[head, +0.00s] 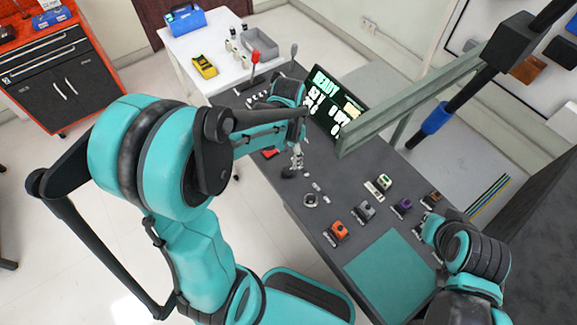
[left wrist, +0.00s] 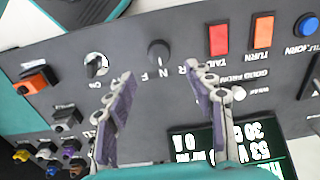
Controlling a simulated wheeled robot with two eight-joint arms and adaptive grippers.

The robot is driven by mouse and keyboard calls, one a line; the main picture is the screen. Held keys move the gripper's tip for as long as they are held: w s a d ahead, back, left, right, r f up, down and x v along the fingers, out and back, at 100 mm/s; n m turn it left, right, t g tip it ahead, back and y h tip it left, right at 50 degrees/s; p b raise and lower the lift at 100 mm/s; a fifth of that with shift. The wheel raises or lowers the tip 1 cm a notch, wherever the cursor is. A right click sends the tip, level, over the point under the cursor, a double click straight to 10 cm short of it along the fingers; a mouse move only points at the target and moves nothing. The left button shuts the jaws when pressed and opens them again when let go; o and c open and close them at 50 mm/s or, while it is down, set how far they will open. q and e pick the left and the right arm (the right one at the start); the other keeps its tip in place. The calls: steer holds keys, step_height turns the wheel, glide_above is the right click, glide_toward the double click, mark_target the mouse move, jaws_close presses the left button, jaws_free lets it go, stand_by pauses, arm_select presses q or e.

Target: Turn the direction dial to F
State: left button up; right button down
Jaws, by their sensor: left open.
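The direction dial (left wrist: 158,52) is a round dark knob on the grey panel in the left wrist view, with the letters R, N and F printed beside it. In the head view the dark dial (head: 289,172) sits just below my left gripper (head: 297,152). In the left wrist view my left gripper (left wrist: 160,76) is open and empty, its two fingers apart with the dial just beyond the gap between their tips. I cannot tell which letter the dial points to. My right gripper (head: 432,222) is at the right of the bench, its fingers too small to read.
A white-ringed knob (left wrist: 97,65) is next to the dial. Red (left wrist: 218,40) and orange (left wrist: 263,31) switches are on its other side. A lit screen (head: 330,100) stands behind my left gripper. Coloured blocks, including an orange one (head: 337,231), sit near a teal mat (head: 390,275).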

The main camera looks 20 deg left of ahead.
mark_target(289, 170)
arm_select(q)
steer(key=shift+a+f, duration=0.1)
steer(key=shift+f, duration=0.35)
step_height(289, 170, down, 8)
steer(key=b, duration=0.3)
steer(key=shift+r, duration=0.2)
steer(key=c, duration=1.2)
